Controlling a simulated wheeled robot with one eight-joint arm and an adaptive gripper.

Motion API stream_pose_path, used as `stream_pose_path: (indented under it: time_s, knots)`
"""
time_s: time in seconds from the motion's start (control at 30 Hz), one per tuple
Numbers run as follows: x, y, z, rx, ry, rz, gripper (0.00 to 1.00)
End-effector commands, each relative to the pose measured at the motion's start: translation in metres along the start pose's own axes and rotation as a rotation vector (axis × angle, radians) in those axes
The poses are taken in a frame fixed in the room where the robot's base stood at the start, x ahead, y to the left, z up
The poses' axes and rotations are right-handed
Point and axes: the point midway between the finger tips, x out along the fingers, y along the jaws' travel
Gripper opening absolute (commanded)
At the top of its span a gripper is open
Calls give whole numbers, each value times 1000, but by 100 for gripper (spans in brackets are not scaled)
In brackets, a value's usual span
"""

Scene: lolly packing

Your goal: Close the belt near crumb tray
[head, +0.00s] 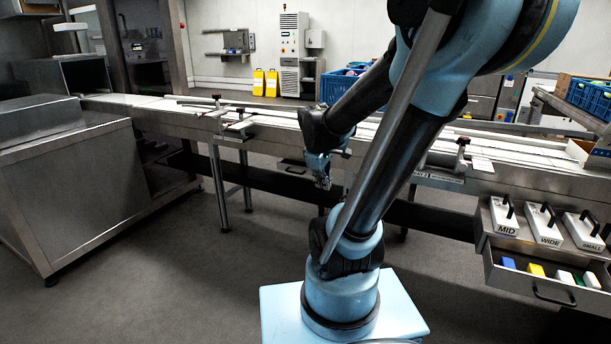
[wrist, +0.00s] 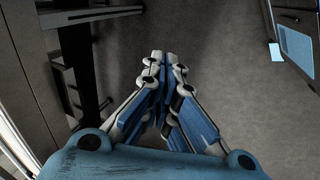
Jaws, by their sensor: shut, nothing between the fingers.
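My gripper (head: 322,182) hangs pointing down in front of the conveyor belt's near side, close to the middle of the head view. Its fingers (wrist: 164,58) are together and empty in the wrist view, with dark floor beyond them. A shallow dark tray front with a handle (head: 296,169) sits under the belt, to the left of my gripper; it looks like the crumb tray. It appears to stick out a little, but how far I cannot tell. My gripper is apart from it. The tray cannot be made out clearly in the wrist view.
The long steel conveyor (head: 270,130) crosses the view on legs. A steel cabinet (head: 75,190) stands at left. At right, an open drawer (head: 530,282) holds several coloured blocks below the MID, WIDE and SMALL blocks (head: 546,228). The floor (head: 190,280) at front left is clear.

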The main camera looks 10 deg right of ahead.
Motion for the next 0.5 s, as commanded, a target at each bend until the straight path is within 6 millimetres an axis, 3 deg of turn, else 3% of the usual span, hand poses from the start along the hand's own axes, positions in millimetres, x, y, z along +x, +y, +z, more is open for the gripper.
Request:
stream_pose_path:
  time_s: [0.5]
  knots:
    - [49, 90, -95, -724, -83, 171, 0]
